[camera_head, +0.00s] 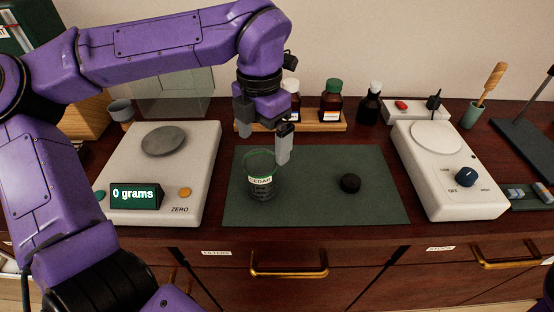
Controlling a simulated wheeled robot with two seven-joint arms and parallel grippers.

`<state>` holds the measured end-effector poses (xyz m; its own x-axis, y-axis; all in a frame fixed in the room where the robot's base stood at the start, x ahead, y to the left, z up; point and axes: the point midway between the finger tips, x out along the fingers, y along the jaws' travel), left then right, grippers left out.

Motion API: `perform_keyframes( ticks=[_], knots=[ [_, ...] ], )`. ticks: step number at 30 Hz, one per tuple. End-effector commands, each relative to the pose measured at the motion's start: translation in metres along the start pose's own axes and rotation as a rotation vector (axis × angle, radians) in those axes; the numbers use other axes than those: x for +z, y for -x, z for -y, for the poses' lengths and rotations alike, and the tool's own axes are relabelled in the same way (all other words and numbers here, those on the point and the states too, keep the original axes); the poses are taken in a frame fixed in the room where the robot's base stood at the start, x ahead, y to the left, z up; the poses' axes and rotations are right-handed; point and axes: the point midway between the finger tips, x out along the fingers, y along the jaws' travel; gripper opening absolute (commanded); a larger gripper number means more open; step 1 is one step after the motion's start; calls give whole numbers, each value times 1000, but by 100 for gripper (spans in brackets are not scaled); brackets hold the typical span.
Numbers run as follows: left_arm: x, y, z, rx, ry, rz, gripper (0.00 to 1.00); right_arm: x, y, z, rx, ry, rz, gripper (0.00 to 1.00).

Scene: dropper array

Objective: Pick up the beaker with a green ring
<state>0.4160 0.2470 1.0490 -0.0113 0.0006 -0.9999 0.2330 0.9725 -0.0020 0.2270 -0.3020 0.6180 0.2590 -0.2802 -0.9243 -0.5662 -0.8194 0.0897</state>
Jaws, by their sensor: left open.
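The beaker with a green ring (262,188) stands upright on the dark green mat (310,212), left of the mat's middle. It is clear glass with a pale label, and a green ring shows near its top. My left gripper (264,143) is open and empty, fingers pointing down, above and just behind the beaker. One finger is near the beaker's upper right rim; whether it touches cannot be told. My right gripper is out of view.
A scale (200,196) reading 0 grams stands left of the mat. A hotplate (460,196) stands to the right. A small black round object (350,183) lies on the mat. Bottles on a wooden rack (312,126) stand behind. The mat's front right is clear.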

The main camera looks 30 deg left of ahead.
Motion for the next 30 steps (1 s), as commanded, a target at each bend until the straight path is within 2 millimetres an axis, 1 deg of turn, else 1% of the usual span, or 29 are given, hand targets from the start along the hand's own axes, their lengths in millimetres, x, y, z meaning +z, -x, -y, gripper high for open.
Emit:
perform_keyframes(
  ticks=[3, 6, 11, 16, 19, 25, 26, 27, 29, 30],
  knots=[
    [-3, -23, 0, -2, -3, -2, 100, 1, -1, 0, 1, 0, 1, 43],
    [0, -40, 0, -2, -2, -3, 100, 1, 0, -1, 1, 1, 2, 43],
    [0, -60, 0, -2, -2, -5, 100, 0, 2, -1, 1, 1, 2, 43],
    [-1, -91, 0, -2, -1, -5, 100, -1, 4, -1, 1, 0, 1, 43],
    [-1, -99, 0, -2, -1, -3, 100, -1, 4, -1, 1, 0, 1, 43],
    [-1, -100, 0, -1, 0, -2, 100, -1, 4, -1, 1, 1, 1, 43],
    [-1, -100, 0, -1, 0, -2, 90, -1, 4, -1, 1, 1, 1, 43],
    [-1, -100, 0, -1, 0, -2, 77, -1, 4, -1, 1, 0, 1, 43],
    [-1, -100, 0, -1, -1, -2, 58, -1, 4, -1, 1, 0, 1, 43],
    [-1, -100, 0, -1, -1, -2, 45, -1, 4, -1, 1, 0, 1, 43]
  ],
)
